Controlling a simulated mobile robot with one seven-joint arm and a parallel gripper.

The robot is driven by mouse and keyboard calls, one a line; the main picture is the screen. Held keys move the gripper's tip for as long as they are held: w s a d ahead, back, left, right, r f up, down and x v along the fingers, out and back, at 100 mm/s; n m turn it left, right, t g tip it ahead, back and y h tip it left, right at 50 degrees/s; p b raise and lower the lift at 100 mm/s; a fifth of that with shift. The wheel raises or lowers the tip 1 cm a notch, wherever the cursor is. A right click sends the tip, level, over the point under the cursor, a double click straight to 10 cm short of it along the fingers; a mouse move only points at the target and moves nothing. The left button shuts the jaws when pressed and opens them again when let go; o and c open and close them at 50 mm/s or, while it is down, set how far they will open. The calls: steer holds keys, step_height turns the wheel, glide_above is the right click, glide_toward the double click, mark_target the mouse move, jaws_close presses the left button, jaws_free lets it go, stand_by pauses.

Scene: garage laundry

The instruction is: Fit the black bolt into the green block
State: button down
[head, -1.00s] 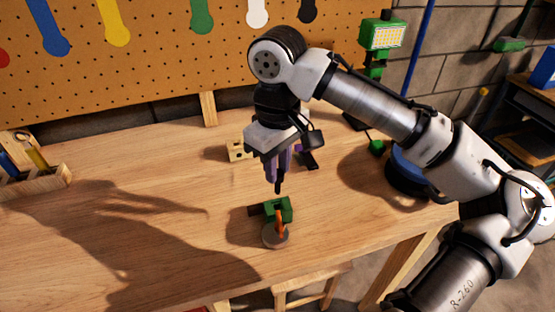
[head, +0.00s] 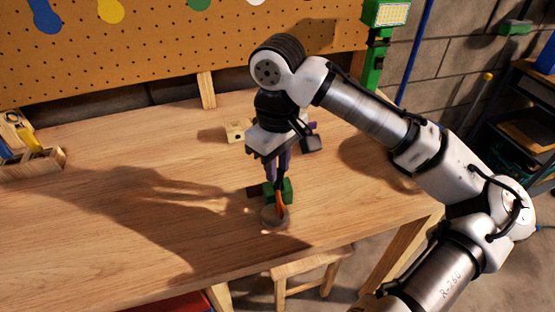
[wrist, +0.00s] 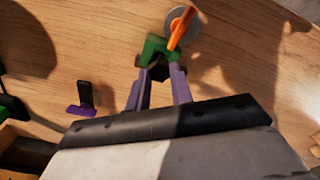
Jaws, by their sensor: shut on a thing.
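The green block (head: 286,186) sits on the wooden table near its front edge. It also shows in the wrist view (wrist: 152,47). My gripper (head: 278,180) points down over the block with its purple fingers shut on the black bolt. In the wrist view the bolt (wrist: 159,72) is a dark piece between the fingertips (wrist: 160,78), right at the block. The bolt's lower end is hidden, so I cannot tell whether it is in the block's hole.
A grey disc with an orange upright part (head: 280,205) stands just in front of the block. A pale wooden block with holes (head: 236,131) and a purple and black piece (wrist: 84,105) lie behind. A wooden tool holder (head: 35,163) is at the left. The table's left middle is clear.

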steer(key=shift+f, duration=0.4)
stand_by(0.3)
steer(key=shift+f+b, duration=0.55)
steer(key=shift+f, duration=0.3)
steer(key=c, duration=1.1)
jaws_free()
steer(key=shift+c, duration=0.2)
steer(key=shift+r, duration=0.15)
step_height(320, 180, up, 14)
steer(key=shift+f, duration=0.2)
